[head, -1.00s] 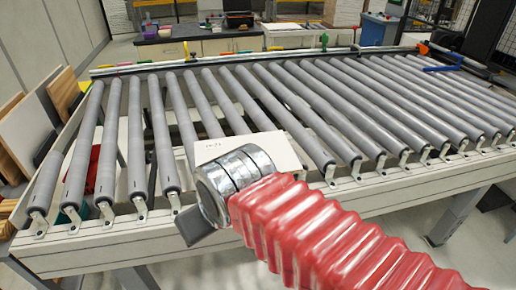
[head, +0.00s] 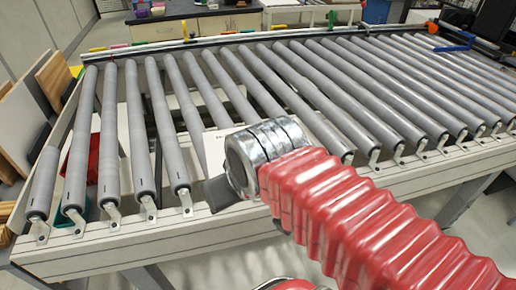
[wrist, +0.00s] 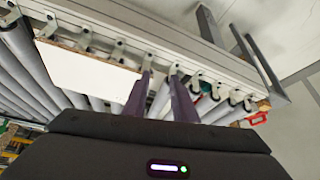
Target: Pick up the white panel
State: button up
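The white panel (head: 216,143) lies on the conveyor rollers near the front rail. In the head view my wrist and red-sleeved arm hide most of it. In the wrist view the panel (wrist: 88,72) shows as a flat white rectangle left of my fingers, its right edge close to the left finger; I cannot tell if they touch. My gripper (wrist: 160,78) has its two dark fingers apart, with nothing seen held between them. In the head view a dark finger of my gripper (head: 222,192) shows over the front rail.
The roller conveyor (head: 150,215) spans the view, with a raised front rail and roller brackets. Boards (head: 22,125) lean at the left. A red object (head: 95,155) shows below the rollers. A workbench (head: 190,25) stands behind. The rollers to the right are clear.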

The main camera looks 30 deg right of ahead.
jog(key=s+d+f+m+g+y, duration=0.3)
jog(key=d+f+m+y, duration=0.4)
jog(key=d+f+m, duration=0.95)
jog(key=w+d+m+t+h, duration=0.1)
jog(key=d+m+t, duration=0.4)
jog(key=m, duration=0.6)
jog(key=w+d+m+t+h, duration=0.2)
jog(key=d+m+t, duration=0.3)
jog(key=m, duration=0.7)
jog(key=w+d+f+m+t+h, duration=0.1)
jog(key=w+d+m+t, duration=0.2)
jog(key=m, duration=0.9)
jog(key=shift+w+d+t+h, duration=0.15)
jog(key=shift+d+t, duration=0.35)
jog(key=shift+d, duration=0.5)
jog(key=shift+s+d+t+h, duration=0.15)
jog(key=shift+d+t, duration=0.35)
jog(key=shift+d, duration=0.5)
jog(key=shift+w+d+r+m, duration=0.15)
jog(key=shift+d+r+m, duration=0.1)
jog(key=shift+m, duration=0.3)
